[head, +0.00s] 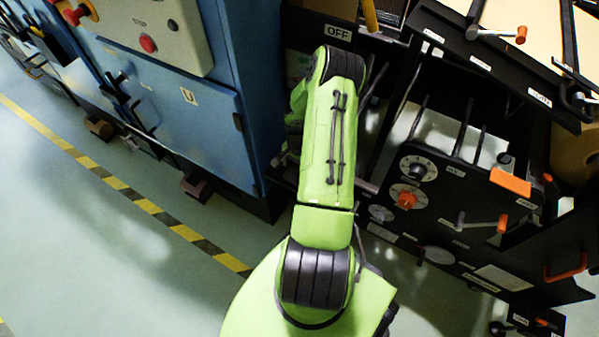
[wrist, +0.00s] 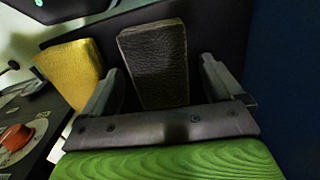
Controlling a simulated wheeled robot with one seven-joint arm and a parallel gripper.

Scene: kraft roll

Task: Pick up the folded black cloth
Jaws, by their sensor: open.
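In the wrist view a dark, textured block-like bundle (wrist: 154,62), which looks like the folded black cloth, stands on a dark surface just ahead of my gripper. My gripper (wrist: 160,85) is open, with one finger to the left of the bundle and one to its right. The lower end of the bundle lies between the fingers; I cannot tell whether either touches it. In the head view my green arm hides the gripper, and I cannot make out the cloth there.
A yellow block (wrist: 75,72) stands close to the left finger. An orange-red knob (wrist: 15,138) is at the lower left. In the head view a black machine (head: 450,200) with dials and orange handles is right of my arm, and a blue cabinet (head: 180,110) is left.

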